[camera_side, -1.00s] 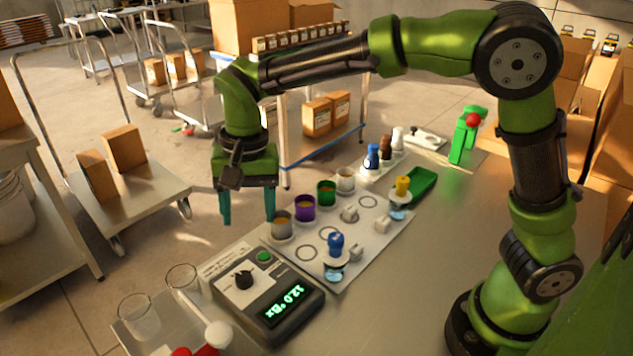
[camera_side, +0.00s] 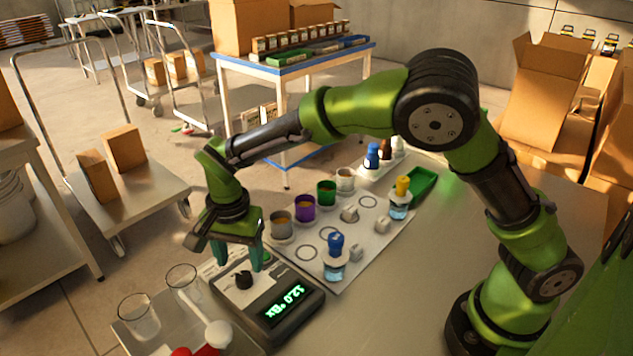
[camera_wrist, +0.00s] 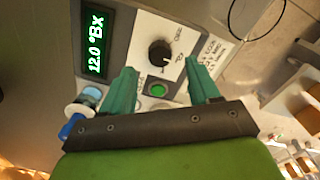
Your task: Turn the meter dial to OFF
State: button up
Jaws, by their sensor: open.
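The meter (camera_side: 268,302) is a dark box on the bench with a lit green display reading 12.0 °Bx. Its black dial (camera_side: 244,279) sits on a pale panel and also shows in the wrist view (camera_wrist: 160,53), with small labels around it that I cannot read clearly. A green button (camera_wrist: 158,90) is beside the dial. My gripper (camera_side: 238,256) is open and empty, pointing down over the meter. In the wrist view its teal fingers (camera_wrist: 163,82) are spread on either side of the button, with the dial a little beyond their tips.
A board (camera_side: 300,270) with several coloured cups stands behind the meter, and a blue-capped bottle (camera_side: 335,258) is close to its right. Glass beakers (camera_side: 139,318) stand on a tray at the front left. Open bench lies to the right.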

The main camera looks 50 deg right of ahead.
aim_at(243, 276)
jog(key=shift+f, duration=2.25)
jog(key=shift+c, duration=0.2)
jog(key=c, duration=1)
jog(key=shift+n, duration=0.4)
jog(key=n, duration=0.4)
jog(key=shift+n, duration=0.4)
jog(key=n, duration=0.6)
jog(key=shift+r, duration=0.1)
jog(key=shift+n, duration=0.3)
